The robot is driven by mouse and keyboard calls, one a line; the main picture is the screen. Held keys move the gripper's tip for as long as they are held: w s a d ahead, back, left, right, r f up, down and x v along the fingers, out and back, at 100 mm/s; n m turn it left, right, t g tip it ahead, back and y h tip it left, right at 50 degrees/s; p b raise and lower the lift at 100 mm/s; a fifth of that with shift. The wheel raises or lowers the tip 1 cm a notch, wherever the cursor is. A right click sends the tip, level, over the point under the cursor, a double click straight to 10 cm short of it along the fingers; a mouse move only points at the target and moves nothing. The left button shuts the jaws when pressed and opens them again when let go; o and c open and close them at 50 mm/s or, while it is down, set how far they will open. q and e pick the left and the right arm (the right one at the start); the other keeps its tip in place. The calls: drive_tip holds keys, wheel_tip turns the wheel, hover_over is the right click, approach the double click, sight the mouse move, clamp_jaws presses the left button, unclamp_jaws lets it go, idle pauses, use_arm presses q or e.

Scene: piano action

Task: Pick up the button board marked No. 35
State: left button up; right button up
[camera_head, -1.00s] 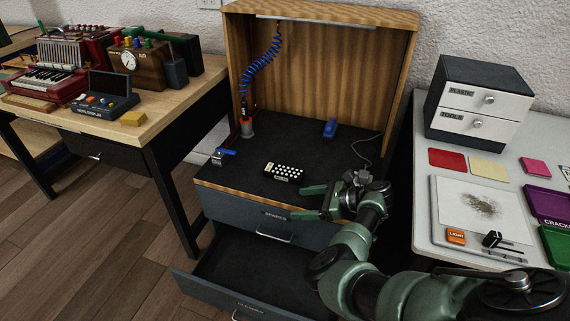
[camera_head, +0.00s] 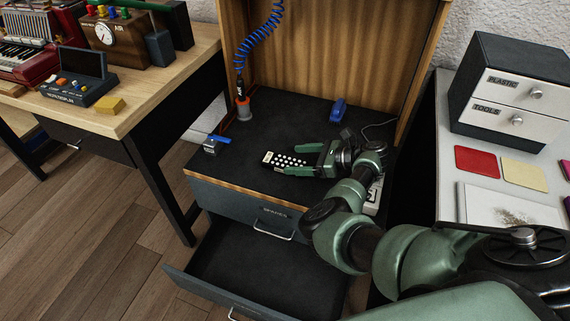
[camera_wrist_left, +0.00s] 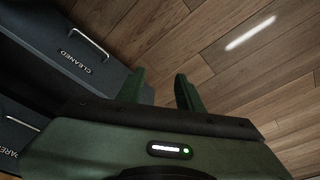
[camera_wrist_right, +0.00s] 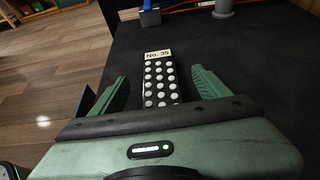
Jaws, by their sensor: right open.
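The button board marked No. 35 (camera_head: 281,159) is a small black slab with rows of white round buttons. It lies flat on the dark worktop, and its pale No. 35 label (camera_wrist_right: 157,54) shows at its far end in the right wrist view. My right gripper (camera_wrist_right: 160,76) is open, its green fingers on either side of the board with gaps. The board's near end is hidden behind the gripper body. In the head view my right gripper (camera_head: 294,159) reaches over the board from the right. My left gripper (camera_wrist_left: 160,76) is open and empty above the wooden floor.
A blue-handled tool (camera_head: 216,144), a grey-and-orange holder (camera_head: 243,108) with a coiled blue hose and a blue object (camera_head: 338,110) stand on the worktop. Below, an open drawer (camera_head: 262,262) juts out under the SPARES drawer.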

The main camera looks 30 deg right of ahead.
sight(284, 161)
drive_tip(key=b+x, duration=0.1)
drive_tip(key=x, duration=0.1)
drive_tip(key=b+x, duration=0.1)
drive_tip(key=x, duration=0.2)
drive_tip(key=shift+s+f, duration=0.15)
drive_tip(key=shift+f, duration=0.25)
use_arm(q)
drive_tip(key=v, duration=0.7)
drive_tip(key=shift+w+r+t, duration=0.3)
drive_tip(key=shift+a, duration=0.1)
use_arm(e)
drive_tip(key=shift+c, duration=0.3)
drive_tip(key=c, duration=1.5)
clamp_jaws()
drive_tip(key=shift+r, duration=0.1)
